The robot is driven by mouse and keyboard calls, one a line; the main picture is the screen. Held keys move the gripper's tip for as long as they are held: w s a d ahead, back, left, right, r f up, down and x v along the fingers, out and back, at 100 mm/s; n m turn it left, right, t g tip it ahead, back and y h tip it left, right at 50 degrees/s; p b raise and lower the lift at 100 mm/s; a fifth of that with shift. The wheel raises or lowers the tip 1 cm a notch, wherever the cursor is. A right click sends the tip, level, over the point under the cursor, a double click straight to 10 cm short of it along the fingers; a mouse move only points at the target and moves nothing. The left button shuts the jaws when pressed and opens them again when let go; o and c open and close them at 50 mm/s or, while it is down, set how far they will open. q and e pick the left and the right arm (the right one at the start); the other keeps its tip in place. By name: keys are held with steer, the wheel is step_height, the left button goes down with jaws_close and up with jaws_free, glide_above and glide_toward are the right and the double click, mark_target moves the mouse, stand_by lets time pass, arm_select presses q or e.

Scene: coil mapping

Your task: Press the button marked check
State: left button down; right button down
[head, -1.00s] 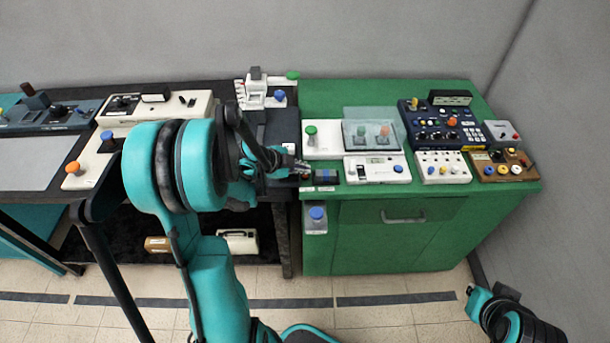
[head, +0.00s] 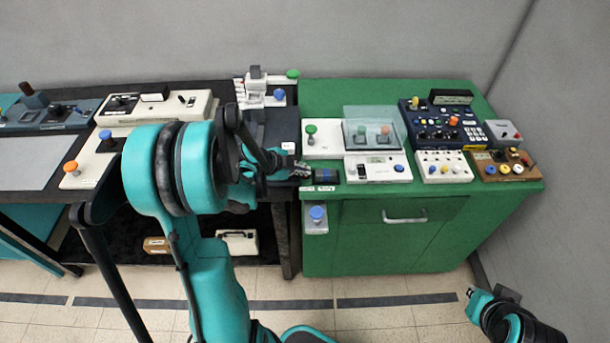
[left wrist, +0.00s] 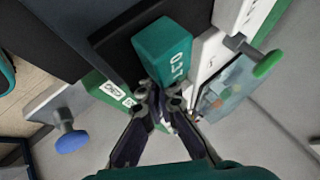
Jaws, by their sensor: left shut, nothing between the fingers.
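No marking reading "check" is legible in either view, so I cannot tell which button carries it. My left gripper (head: 301,170) is shut and empty, at the front left of the green cabinet top. It points at a small dark unit with a blue part (head: 326,176). In the left wrist view the shut fingertips (left wrist: 163,94) are at the near end of a teal block (left wrist: 164,42) with white characters I cannot read surely. Whether they touch it is unclear. My right gripper (head: 472,292) shows only small at the lower right, its fingers unclear.
A blue button on a bracket (head: 316,214) hangs at the cabinet front. A green knob (head: 311,129), a clear-covered box (head: 374,127) and several button panels stand on the cabinet (head: 420,93). A black bench with more devices is left. Floor in front is clear.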

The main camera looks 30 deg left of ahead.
arm_select(q)
steer(key=shift+f, duration=0.25)
steer(key=shift+r, duration=0.15)
steer(key=shift+r+p, duration=0.5)
steer(key=shift+r, duration=0.25)
step_height(320, 180, up, 5)
steer(key=p, duration=0.4)
stand_by(0.5)
stand_by(0.5)
